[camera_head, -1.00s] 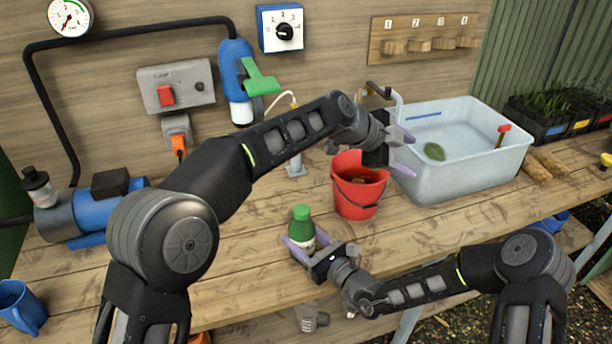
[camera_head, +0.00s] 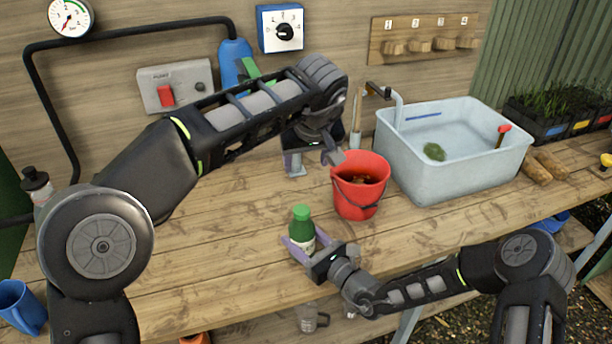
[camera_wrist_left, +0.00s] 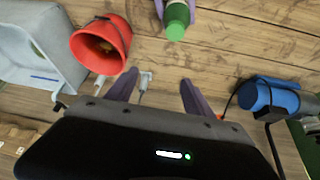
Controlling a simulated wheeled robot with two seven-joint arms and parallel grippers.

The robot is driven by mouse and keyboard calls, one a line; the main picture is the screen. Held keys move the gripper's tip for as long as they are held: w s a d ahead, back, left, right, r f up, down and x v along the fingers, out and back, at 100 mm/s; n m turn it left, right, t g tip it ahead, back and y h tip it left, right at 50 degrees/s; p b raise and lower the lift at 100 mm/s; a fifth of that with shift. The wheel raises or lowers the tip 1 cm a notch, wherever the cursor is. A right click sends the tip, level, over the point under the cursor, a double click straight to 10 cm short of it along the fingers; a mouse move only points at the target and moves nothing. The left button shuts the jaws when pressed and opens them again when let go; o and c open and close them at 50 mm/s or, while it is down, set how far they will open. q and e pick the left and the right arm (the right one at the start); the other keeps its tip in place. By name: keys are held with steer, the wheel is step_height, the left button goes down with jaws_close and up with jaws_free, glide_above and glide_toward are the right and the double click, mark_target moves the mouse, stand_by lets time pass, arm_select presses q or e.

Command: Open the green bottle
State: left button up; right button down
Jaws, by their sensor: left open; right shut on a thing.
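The green bottle (camera_head: 302,230), with a green cap and a pale label, stands upright near the front of the bench. My right gripper (camera_head: 314,248) is shut on its lower body from the front right, with the cap clear above the fingers. In the left wrist view the bottle (camera_wrist_left: 176,20) shows at the top edge, cap toward me, between purple fingers. My left gripper (camera_head: 313,160) is open and empty, behind the bottle and left of the red bucket. Its two spread purple fingers (camera_wrist_left: 158,92) show in the left wrist view.
The red bucket (camera_head: 360,198) stands close behind and right of the bottle. A water-filled grey tub (camera_head: 455,185) stands further right. The bench (camera_head: 215,275) is clear left of the bottle.

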mark_target(302, 210)
arm_select(q)
steer(key=s+g, duration=0.1)
steer(key=s, duration=0.1)
steer(key=s+f+g, duration=0.1)
steer(key=s, duration=0.1)
steer(key=shift+s, duration=0.2)
steer(key=shift+a+f, duration=0.1)
steer(key=x, duration=1.2)
steer(key=shift+c, duration=0.5)
jaws_close()
